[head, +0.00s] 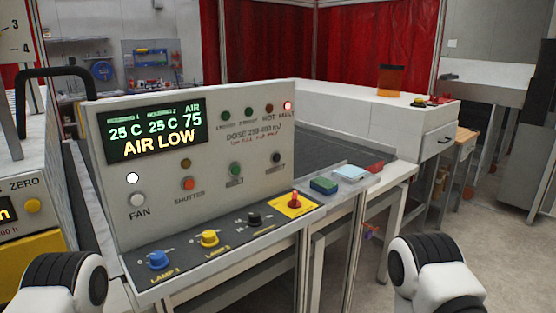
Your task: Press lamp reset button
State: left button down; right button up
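A grey control panel (110,185) stands ahead of me. Its screen (152,131) reads 25 C, 25 C, AIR 75 and AIR LOW. I cannot read a lamp reset label. The sloped shelf has a blue LAMP 1 knob (158,260), a yellow LAMP 2 knob (209,238), a black knob (254,219) and a red control (295,200) on a yellow plate. Neither gripper shows; only my arm parts do.
The FAULT light (287,105) glows red, and a white light (132,178) is lit above FAN. Small green (324,186) and light blue (350,173) blocks lie right of the panel.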

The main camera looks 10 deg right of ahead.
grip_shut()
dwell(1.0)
